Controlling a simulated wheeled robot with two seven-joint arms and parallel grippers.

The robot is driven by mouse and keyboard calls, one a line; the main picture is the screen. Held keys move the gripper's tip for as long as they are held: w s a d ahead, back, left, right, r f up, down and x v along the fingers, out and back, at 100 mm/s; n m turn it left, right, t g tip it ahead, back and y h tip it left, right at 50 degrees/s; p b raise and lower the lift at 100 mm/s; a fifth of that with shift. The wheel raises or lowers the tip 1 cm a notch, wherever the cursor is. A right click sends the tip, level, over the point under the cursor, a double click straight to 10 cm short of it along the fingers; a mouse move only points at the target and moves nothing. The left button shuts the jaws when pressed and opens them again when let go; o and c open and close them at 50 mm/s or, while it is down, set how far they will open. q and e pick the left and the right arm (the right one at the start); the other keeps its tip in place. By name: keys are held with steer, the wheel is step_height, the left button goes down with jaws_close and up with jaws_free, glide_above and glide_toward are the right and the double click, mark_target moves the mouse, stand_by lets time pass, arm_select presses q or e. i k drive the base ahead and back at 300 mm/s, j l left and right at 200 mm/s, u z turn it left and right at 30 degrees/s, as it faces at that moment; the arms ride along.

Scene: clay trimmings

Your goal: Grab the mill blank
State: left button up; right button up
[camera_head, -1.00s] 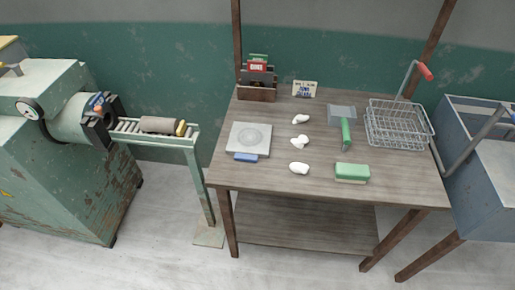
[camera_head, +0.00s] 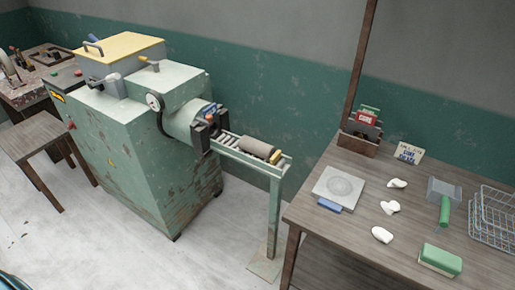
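A grey-brown cylinder (camera_head: 257,146), which looks like the mill blank, lies on its side on the narrow roller rack (camera_head: 232,150) in front of the green machine's nozzle. It appears to lie apart from the nozzle (camera_head: 183,122). A yellowish piece (camera_head: 275,157) sits at the cylinder's right end. Neither of my grippers is in view.
The large green machine (camera_head: 130,150) stands left of the rack. A wooden table (camera_head: 320,225) at right carries a scale (camera_head: 339,186), several white lumps, a scraper (camera_head: 444,204), a green sponge block (camera_head: 440,260) and a wire basket (camera_head: 492,222). Bare floor lies in front of the machine.

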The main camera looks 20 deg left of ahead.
mark_target(263, 150)
steer(key=i+j+z, duration=0.25)
steer(key=j, duration=0.3)
steer(key=i+j+z, duration=0.1)
steer(key=j+z, duration=0.15)
steer(key=j, duration=0.35)
steer(key=i+j+z, duration=0.25)
steer(key=j, duration=0.4)
steer(key=j+z, duration=0.25)
steer(key=j, duration=0.35)
steer(key=k, duration=0.05)
